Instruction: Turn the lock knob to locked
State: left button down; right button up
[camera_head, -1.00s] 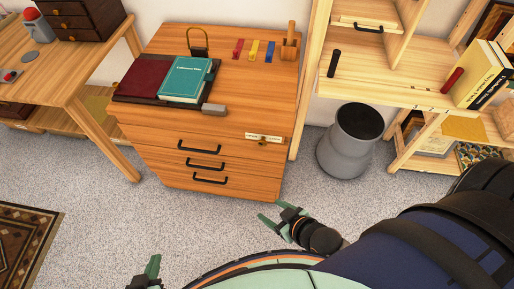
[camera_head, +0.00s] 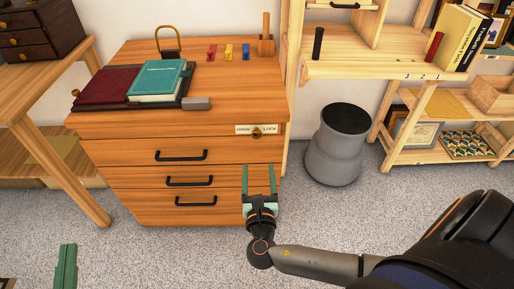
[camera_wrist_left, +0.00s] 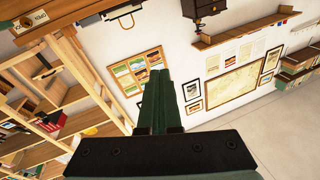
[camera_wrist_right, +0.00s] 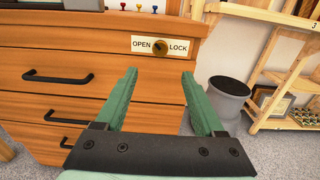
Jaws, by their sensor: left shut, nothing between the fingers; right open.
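The brass lock knob (camera_head: 257,131) sits on a white plate marked OPEN on the left and LOCK on the right, at the top right of the wooden drawer cabinet's (camera_head: 130,150) front. In the right wrist view the knob (camera_wrist_right: 160,47) is between the two words; which way it is turned is too small to tell. My right gripper (camera_head: 259,168) is open and empty, below the knob and apart from it, fingers pointing toward the cabinet. My left gripper (camera_head: 67,247) is shut and empty at the lower left. The plate and knob (camera_wrist_left: 27,20) also show in the left wrist view's corner.
A teal book (camera_head: 158,80), a dark red book (camera_head: 108,86) and a grey block (camera_head: 196,104) lie on the cabinet top. A grey bin (camera_head: 335,150) stands to its right, beside the wooden shelves (camera_head: 390,68). Carpet before the cabinet is clear.

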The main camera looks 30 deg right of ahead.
jog(key=b, duration=0.2)
send_near(257, 137)
jog(key=x, duration=0.7)
jog(key=shift+w+d+b, duration=0.15)
jog(key=shift+w+b, duration=0.1)
jog(key=shift+b, duration=0.1)
pick_arm(q)
jog(key=s+r+m+t+h, duration=0.2)
jog(key=s+r+m+h, duration=0.1)
jog(key=r, duration=0.4)
jog(key=s+d+r+m+t+h, duration=0.1)
jog(key=s+r+m+h, duration=0.2)
jog(key=r+h, duration=0.2)
jog(key=shift+s+d+r+m+t, duration=0.3)
jog(key=shift+r+m+t, duration=0.1)
jog(key=shift+r, duration=0.85)
pick_arm(e)
jog(key=shift+w+d+r, duration=0.1)
jog(key=shift+w+d, duration=0.05)
jog(key=shift+w, duration=0.1)
grip_shut()
